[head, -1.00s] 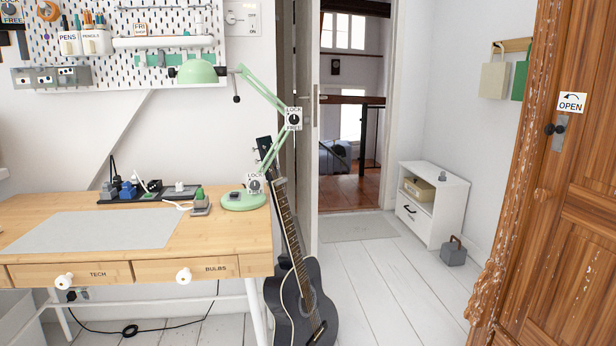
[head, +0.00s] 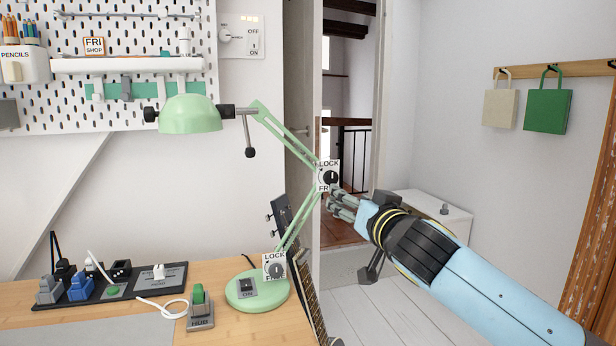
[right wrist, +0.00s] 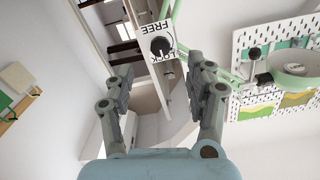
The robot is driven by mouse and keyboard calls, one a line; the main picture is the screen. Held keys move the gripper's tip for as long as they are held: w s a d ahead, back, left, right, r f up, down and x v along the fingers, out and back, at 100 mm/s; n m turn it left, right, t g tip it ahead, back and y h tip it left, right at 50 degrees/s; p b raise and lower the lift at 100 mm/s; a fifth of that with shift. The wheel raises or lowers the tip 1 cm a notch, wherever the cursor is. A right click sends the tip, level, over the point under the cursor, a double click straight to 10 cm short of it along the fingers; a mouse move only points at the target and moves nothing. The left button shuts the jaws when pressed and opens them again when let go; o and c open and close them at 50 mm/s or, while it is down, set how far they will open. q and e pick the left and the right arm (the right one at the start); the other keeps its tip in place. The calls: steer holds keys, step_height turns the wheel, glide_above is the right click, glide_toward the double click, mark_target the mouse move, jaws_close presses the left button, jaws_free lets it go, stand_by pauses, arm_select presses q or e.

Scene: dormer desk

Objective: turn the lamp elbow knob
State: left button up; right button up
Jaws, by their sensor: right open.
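The green desk lamp (head: 190,114) stands on the desk with its round base (head: 257,291). Its elbow carries a black knob (head: 330,177) on a white plate marked LOCK and FREE. A second such knob (head: 275,270) sits low by the base. My right gripper (head: 335,200) is just right of and below the elbow plate in the head view. In the right wrist view the right gripper (right wrist: 158,80) is open and empty, with the elbow knob (right wrist: 160,46) showing beyond and between its fingertips. I cannot tell if a finger touches the plate. My left gripper is not in view.
A black power strip (head: 110,292) with plugs and a hub switch (head: 200,309) lie on the desk left of the lamp. A guitar (head: 310,300) leans at the desk's right edge. A pegboard (head: 110,90) hangs behind. A white cabinet (head: 432,215) stands at right.

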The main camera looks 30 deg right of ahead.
mark_target(332, 179)
steer(key=x, duration=0.3)
steer(key=r+x, duration=0.1)
steer(key=x, duration=0.3)
steer(key=p+x, duration=0.1)
steer(key=x, duration=0.3)
steer(key=shift+d+r, duration=0.1)
steer(key=shift+r, duration=0.15)
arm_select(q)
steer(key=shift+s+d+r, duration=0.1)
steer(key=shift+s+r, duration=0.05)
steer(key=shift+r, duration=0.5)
arm_select(e)
steer(key=shift+s, duration=0.1)
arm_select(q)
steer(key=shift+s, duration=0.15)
arm_select(e)
jaws_close()
